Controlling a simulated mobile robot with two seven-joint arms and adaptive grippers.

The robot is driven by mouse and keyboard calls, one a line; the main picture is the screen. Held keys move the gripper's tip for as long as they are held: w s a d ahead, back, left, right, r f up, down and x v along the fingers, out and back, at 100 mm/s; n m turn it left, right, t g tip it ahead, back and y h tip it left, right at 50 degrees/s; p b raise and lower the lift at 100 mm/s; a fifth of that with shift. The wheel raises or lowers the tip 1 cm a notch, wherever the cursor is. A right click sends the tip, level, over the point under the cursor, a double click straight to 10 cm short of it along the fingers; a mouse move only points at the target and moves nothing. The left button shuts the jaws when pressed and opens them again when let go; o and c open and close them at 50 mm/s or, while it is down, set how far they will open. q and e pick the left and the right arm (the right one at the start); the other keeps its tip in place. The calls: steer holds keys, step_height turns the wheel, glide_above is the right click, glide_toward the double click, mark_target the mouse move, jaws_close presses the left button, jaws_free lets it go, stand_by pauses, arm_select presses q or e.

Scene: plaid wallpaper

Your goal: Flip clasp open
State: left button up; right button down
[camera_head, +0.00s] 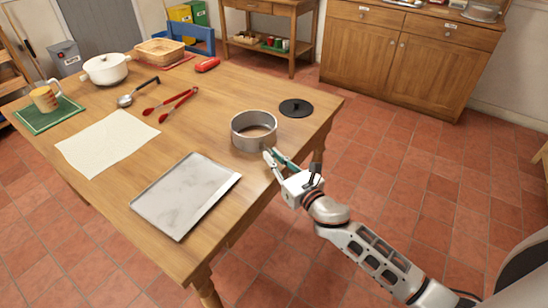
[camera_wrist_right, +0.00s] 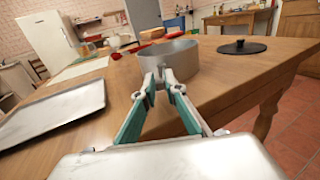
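A round grey metal ring pan (camera_head: 254,129) stands near the right edge of the wooden table; it also shows in the right wrist view (camera_wrist_right: 182,59). My right gripper (camera_head: 270,153) is at the pan's near side, with its fingertips against or very close to the wall. In the right wrist view the two fingertips (camera_wrist_right: 160,78) are close together in front of the pan. The clasp is not clearly visible; the fingertips may cover it. I cannot tell whether they hold anything. My left gripper is not in view.
A flat metal baking sheet (camera_head: 184,196) lies left of my gripper, and a black disc (camera_head: 296,108) lies right of the pan. Red tongs (camera_head: 172,104), a ladle (camera_head: 138,92), a white cloth (camera_head: 106,142) and a white pot (camera_head: 106,69) are farther left on the table (camera_head: 219,91).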

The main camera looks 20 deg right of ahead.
steer(key=shift+a+m+h, duration=0.55)
steer(key=shift+m+h, duration=0.15)
steer(key=shift+h, duration=0.4)
steer(key=shift+a+m+t+h+b, duration=0.15)
steer(key=shift+a+m+h, duration=0.1)
steer(key=shift+m+h, duration=0.4)
steer(key=shift+a+m+t+h+b, duration=0.2)
steer(key=shift+m+h, duration=0.15)
steer(key=shift+h, duration=0.6)
steer(key=c, duration=2.1)
jaws_free()
steer(key=shift+c, duration=0.2)
steer(key=s, duration=1.2)
steer(key=shift+a, duration=0.3)
